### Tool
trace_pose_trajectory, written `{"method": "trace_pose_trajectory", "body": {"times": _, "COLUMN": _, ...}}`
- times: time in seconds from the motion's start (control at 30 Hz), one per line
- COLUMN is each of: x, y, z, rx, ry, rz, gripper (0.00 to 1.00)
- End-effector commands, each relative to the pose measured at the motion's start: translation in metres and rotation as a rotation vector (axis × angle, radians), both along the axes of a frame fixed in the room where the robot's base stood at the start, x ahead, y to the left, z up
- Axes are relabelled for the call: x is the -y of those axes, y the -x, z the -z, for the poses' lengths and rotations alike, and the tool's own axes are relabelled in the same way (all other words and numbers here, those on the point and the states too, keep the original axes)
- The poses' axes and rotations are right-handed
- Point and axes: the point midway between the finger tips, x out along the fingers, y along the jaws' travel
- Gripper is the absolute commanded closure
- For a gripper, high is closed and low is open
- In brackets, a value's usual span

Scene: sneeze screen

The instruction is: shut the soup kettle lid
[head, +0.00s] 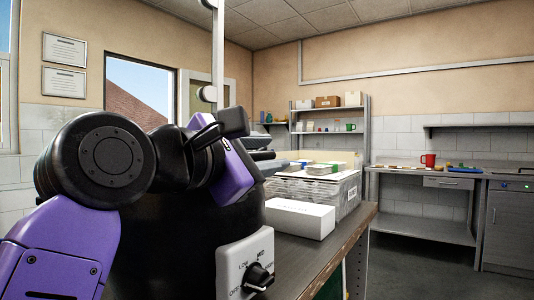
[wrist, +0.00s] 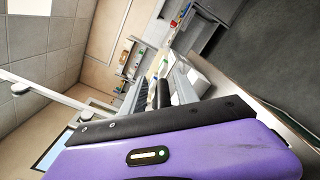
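The soup kettle (head: 190,255) is a black rounded body at the lower middle of the head view, with a light control panel and black knob (head: 259,277) on its front. My purple and black arm covers most of its top. I cannot make out the lid or how far it stands open. My gripper (head: 264,155) is above and beyond the kettle's right side, its dark fingers pointing right. In the wrist view its purple housing fills the lower part, with dark finger parts (wrist: 163,94) beyond.
A white box (head: 300,218) lies on the counter right of the kettle. Behind it stands a grey patterned crate (head: 335,192) with boxes on top. A metal post (head: 218,50) rises behind my arm. Open floor (head: 420,262) lies to the right, before a steel bench with a red mug (head: 430,160).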

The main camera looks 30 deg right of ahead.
Motion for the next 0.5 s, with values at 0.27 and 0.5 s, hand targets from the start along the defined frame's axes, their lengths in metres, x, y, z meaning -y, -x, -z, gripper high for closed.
{"method": "trace_pose_trajectory", "body": {"times": 0.27, "x": -0.023, "y": 0.009, "z": -0.001, "rx": 0.0, "ry": 0.002, "rz": -0.003, "gripper": 0.64}}
{"method": "trace_pose_trajectory", "body": {"times": 0.5, "x": -0.058, "y": 0.023, "z": -0.001, "rx": 0.0, "ry": 0.002, "rz": -0.003, "gripper": 0.64}}
